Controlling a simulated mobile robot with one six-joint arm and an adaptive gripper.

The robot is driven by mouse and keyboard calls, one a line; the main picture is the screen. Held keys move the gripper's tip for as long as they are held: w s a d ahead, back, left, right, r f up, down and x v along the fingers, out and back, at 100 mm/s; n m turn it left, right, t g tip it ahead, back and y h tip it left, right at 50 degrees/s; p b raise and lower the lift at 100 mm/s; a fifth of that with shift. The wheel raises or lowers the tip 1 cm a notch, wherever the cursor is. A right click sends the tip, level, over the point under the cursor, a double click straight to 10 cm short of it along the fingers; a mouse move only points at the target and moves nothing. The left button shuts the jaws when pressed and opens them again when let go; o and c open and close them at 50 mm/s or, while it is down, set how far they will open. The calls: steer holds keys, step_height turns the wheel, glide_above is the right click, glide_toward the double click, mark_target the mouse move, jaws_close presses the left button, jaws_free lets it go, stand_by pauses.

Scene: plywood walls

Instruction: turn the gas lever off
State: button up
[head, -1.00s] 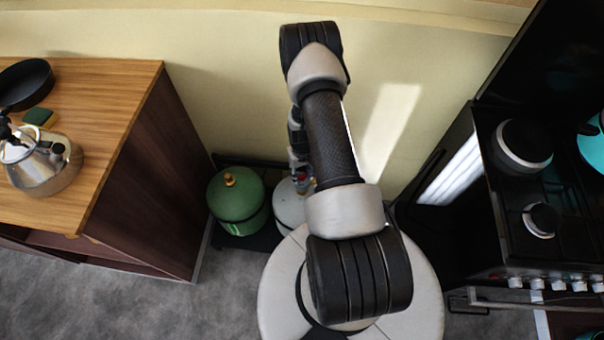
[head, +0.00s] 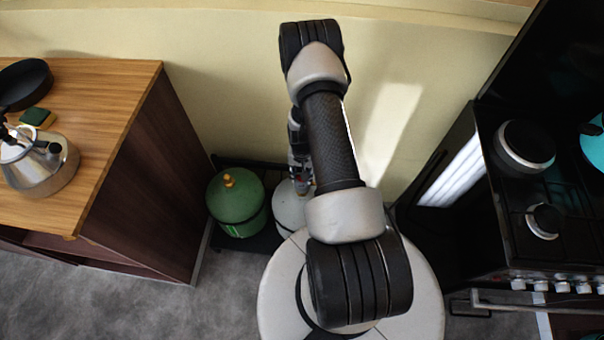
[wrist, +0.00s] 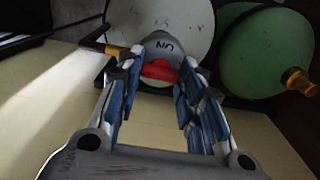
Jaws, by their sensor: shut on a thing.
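The gas lever (wrist: 160,72) is red and sits on a grey regulator (wrist: 165,48) marked with dark letters. In the wrist view the regulator is in front of the white gas cylinder (wrist: 185,20). My gripper (wrist: 158,66) has its blue-padded fingers on both sides of the lever and is shut on it. Its exact contact is partly hidden by the fingertips. In the head view the white cylinder (head: 290,208) stands low by the wall, partly covered by my arm, and the lever is hard to make out.
A green gas cylinder (head: 237,205) with a brass valve stands left of the white one. A wooden cabinet (head: 150,170) with a kettle (head: 45,165) is further left. A black stove (head: 550,230) stands at the right. A brass fitting (wrist: 110,48) is beside the regulator.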

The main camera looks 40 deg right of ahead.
steer(key=o, duration=1.1)
steer(key=shift+c, duration=0.2)
steer(key=shift+r, duration=0.1)
step_height(320, 180, up, 12)
stand_by(0.3)
